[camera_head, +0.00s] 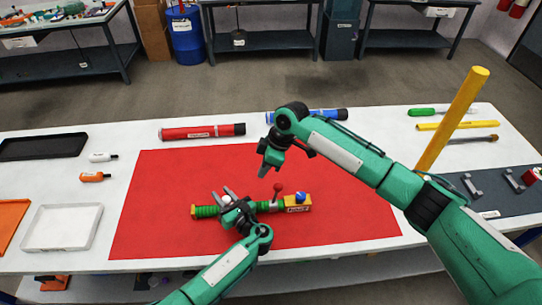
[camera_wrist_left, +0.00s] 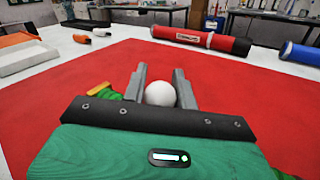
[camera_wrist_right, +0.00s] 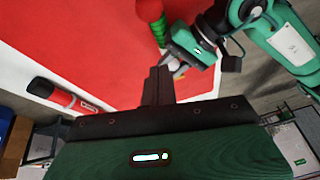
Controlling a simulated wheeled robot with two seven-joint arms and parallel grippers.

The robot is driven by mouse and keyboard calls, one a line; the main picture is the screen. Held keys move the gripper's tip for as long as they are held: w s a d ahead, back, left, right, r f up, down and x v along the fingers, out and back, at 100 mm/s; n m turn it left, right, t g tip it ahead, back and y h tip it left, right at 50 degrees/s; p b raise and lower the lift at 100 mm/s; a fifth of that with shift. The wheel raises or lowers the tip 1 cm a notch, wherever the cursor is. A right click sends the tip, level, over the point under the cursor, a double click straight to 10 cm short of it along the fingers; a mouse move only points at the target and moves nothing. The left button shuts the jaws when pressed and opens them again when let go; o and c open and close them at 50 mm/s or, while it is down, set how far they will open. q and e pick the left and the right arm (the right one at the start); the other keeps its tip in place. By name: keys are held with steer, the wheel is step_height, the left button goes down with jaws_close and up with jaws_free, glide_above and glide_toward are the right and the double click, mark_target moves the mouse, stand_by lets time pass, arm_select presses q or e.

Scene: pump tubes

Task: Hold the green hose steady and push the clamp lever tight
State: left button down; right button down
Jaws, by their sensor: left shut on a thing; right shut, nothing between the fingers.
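The green ribbed hose (camera_head: 205,211) lies across the red mat, with a yellow block (camera_head: 297,202) at its right end. A clamp lever with a red knob (camera_head: 278,187) rises near that block; the knob shows at the top of the right wrist view (camera_wrist_right: 150,10). My left gripper (camera_head: 224,195) is over the hose, its fingers closed on either side of a white ball (camera_wrist_left: 161,93). The hose also shows left of this gripper in the left wrist view (camera_wrist_left: 108,92). My right gripper (camera_head: 262,174) is shut and empty, above the mat, left of and beyond the red knob.
A blue knob (camera_head: 300,196) sits by the yellow block. A red cylinder (camera_head: 202,132) and a blue cylinder (camera_head: 306,116) lie along the mat's far edge. A tall yellow post (camera_head: 453,118) stands at the right, behind my right arm. The red mat (camera_head: 160,235) is clear around the hose.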

mark_target(278, 183)
steer(key=shift+s+d+f, duration=0.15)
steer(key=shift+d+f, duration=0.6)
steer(key=shift+f, duration=0.1)
steer(key=shift+s+d+f, duration=0.1)
steer(key=shift+d+f, duration=0.6)
steer(key=shift+f, duration=0.1)
steer(key=shift+d, duration=0.1)
steer(key=shift+d+y, duration=0.3)
steer(key=shift+d+f+y, duration=0.1)
steer(key=shift+d+y, duration=0.15)
steer(key=shift+y, duration=0.05)
steer(key=d+y, duration=0.1)
steer(key=d+f+y, duration=0.1)
steer(key=d+y, duration=0.2)
steer(key=d, duration=0.1)
steer(key=shift+w+f+g+y, duration=0.25)
steer(key=shift+f+g+y, duration=0.05)
steer(key=shift+f, duration=0.05)
